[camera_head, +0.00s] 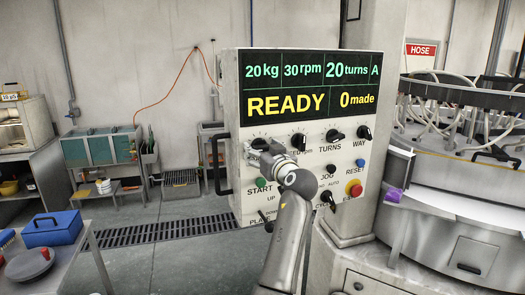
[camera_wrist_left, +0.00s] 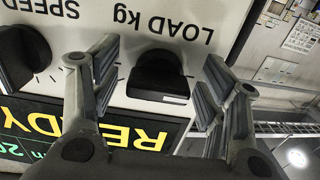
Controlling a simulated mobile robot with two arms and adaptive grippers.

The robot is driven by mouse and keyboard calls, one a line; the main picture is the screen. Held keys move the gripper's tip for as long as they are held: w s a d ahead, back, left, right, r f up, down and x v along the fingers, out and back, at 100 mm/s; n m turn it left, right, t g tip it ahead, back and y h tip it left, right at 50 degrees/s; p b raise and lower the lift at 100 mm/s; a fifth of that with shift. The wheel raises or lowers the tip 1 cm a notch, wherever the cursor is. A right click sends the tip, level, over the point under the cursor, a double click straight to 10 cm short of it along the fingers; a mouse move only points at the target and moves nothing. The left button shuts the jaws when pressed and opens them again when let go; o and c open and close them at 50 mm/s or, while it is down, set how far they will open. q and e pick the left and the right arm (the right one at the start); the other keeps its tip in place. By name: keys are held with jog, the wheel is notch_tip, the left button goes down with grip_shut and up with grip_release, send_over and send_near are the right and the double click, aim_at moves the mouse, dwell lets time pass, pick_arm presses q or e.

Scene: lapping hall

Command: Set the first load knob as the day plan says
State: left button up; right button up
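The load knob (camera_head: 259,143) is the leftmost black knob in the panel's top row, partly covered by my left gripper (camera_head: 262,153). In the left wrist view the load knob (camera_wrist_left: 158,76), labelled "LOAD kg", appears upside down between the two fingers of my left gripper (camera_wrist_left: 160,82). The fingers are open, one on each side, with gaps to the knob. The panel display (camera_head: 310,85) reads 20 kg, 30 rpm, 20 turns, A, READY and 0 made. My right gripper is not in view. No day plan is readable.
The speed knob (camera_wrist_left: 22,58) sits close beside one finger. Turns (camera_head: 334,135) and way (camera_head: 363,133) knobs are to the right. Below are a green start button (camera_head: 261,182) and red emergency stop (camera_head: 354,189). A blue toolbox (camera_head: 52,229) stands on the left table.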

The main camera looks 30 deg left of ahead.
pick_arm(q)
jog(key=c, duration=1)
jog(key=shift+o, duration=0.2)
jog(key=shift+m, duration=1.2)
jog(key=shift+s+a+m, duration=0.1)
jog(key=shift+m, duration=1.5)
jog(key=o, duration=1)
